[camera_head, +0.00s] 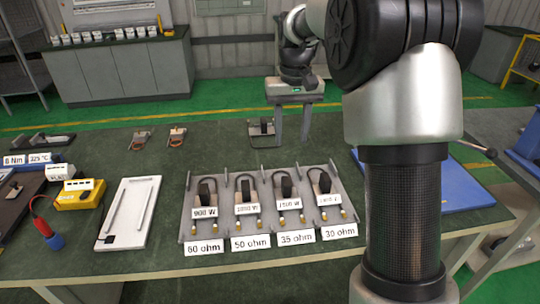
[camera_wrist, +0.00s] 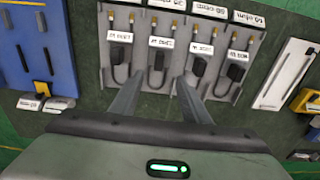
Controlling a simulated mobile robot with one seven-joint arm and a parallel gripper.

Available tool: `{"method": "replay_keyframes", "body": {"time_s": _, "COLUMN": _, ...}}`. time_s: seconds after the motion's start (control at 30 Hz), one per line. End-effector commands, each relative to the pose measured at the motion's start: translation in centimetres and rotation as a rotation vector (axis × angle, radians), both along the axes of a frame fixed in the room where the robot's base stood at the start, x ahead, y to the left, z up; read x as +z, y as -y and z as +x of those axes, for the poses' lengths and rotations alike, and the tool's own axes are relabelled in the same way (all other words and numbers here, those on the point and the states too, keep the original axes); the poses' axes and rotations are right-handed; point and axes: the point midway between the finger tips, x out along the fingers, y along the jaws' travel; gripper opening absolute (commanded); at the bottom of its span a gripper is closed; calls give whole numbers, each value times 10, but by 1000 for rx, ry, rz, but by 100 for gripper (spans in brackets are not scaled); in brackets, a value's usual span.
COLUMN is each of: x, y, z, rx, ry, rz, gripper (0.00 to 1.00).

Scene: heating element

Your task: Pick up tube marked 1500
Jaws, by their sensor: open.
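Several heating tubes lie side by side in a grey slotted tray (camera_head: 184,225), each with a black block and a white wattage label. The tube marked 1500 W (camera_head: 288,190) appears to be third from left in the head view, above the "35 ohm" card (camera_head: 296,237). In the wrist view this tube (camera_wrist: 158,62) is second from left. My gripper (camera_head: 292,140) is open and empty, fingers pointing down, beyond the tray's far edge in the head view. In the wrist view my gripper's fingers (camera_wrist: 157,86) spread to either side of that tube's looped end, apart from it.
A white panel (camera_head: 113,238) lies left of the tray, with a yellow box (camera_head: 80,195) and a red-and-blue tool (camera_head: 47,226) farther left. A blue board (camera_head: 465,185) lies right. Small parts (camera_head: 177,136) sit at the back.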

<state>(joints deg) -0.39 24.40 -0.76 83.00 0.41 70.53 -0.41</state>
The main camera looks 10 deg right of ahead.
Motion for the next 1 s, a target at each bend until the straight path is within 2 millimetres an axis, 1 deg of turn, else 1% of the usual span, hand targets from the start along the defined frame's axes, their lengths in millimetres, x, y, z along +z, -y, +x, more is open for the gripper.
{"method": "replay_keyframes", "body": {"time_s": 0.03, "x": -16, "y": 0, "z": 9, "rx": 1, "ry": -16, "rz": 0, "gripper": 42}}
{"method": "replay_keyframes", "body": {"time_s": 0.17, "x": -33, "y": 0, "z": 18, "rx": 1, "ry": -35, "rz": -1, "gripper": 42}}
{"method": "replay_keyframes", "body": {"time_s": 0.27, "x": -47, "y": 0, "z": 19, "rx": 1, "ry": -41, "rz": -1, "gripper": 42}}
{"method": "replay_keyframes", "body": {"time_s": 0.6, "x": -120, "y": 0, "z": 19, "rx": 1, "ry": -41, "rz": -1, "gripper": 42}}
{"method": "replay_keyframes", "body": {"time_s": 0.7, "x": -137, "y": 0, "z": 19, "rx": 0, "ry": -40, "rz": -1, "gripper": 42}}
{"method": "replay_keyframes", "body": {"time_s": 0.8, "x": -148, "y": 0, "z": 19, "rx": 0, "ry": -38, "rz": -1, "gripper": 42}}
{"method": "replay_keyframes", "body": {"time_s": 1.0, "x": -157, "y": 0, "z": 20, "rx": 0, "ry": -37, "rz": -1, "gripper": 42}}
